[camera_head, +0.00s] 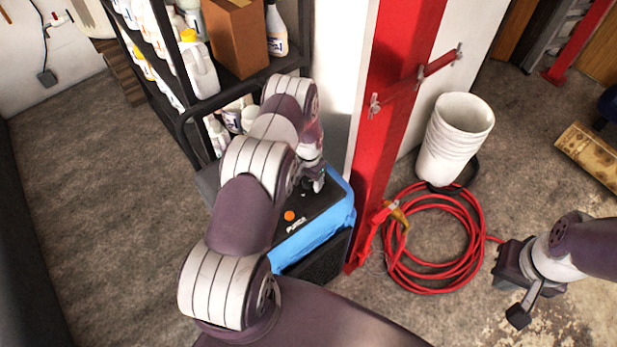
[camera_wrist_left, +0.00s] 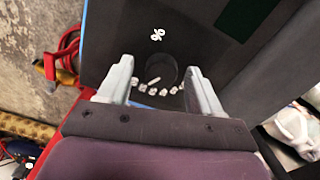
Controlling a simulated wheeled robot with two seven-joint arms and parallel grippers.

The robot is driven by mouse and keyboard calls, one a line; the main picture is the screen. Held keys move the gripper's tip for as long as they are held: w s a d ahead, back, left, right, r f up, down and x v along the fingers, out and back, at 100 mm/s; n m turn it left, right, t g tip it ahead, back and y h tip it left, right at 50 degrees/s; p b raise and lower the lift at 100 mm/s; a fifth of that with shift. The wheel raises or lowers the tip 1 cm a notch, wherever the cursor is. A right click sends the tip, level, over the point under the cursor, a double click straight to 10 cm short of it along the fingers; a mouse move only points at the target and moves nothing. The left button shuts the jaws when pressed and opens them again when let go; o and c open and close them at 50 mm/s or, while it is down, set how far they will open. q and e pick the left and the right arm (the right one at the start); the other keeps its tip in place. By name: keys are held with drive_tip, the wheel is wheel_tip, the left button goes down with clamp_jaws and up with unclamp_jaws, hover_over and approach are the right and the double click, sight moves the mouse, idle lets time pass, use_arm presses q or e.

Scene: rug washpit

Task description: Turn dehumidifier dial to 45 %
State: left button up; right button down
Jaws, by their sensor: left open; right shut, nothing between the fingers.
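The dehumidifier (camera_head: 318,222) is a blue and black box with an orange spot on its top, standing beside the red post. My left arm covers part of it. My left gripper (camera_head: 315,180) is over the top panel. In the left wrist view the dark round dial (camera_wrist_left: 161,70) shows a short white pointer line and an arc of white numerals, too small to read. A white percent sign (camera_wrist_left: 158,35) is printed above it. My left gripper (camera_wrist_left: 162,92) is open, with a finger on either side of the dial; contact cannot be told. My right gripper (camera_head: 516,296) is shut and empty, over the floor at right.
A shelf (camera_head: 188,112) with bottles and a cardboard box (camera_head: 238,38) stands behind the dehumidifier. A red post (camera_head: 376,135) rises close on its right. A coiled red hose (camera_head: 435,282) and stacked white buckets (camera_head: 452,140) are further right. The floor at left is clear.

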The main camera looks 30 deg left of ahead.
use_arm(q)
drive_tip(key=shift+a+f, duration=0.1)
drive_tip(key=shift+a, duration=0.05)
drive_tip(key=c, duration=0.3)
drive_tip(key=shift+w, duration=0.1)
drive_tip(key=c, duration=0.5)
drive_tip(key=shift+c, duration=1.3)
use_arm(e)
drive_tip(key=shift+w+a, duration=0.1)
drive_tip(key=shift+w, duration=0.05)
drive_tip(key=shift+f, duration=0.1)
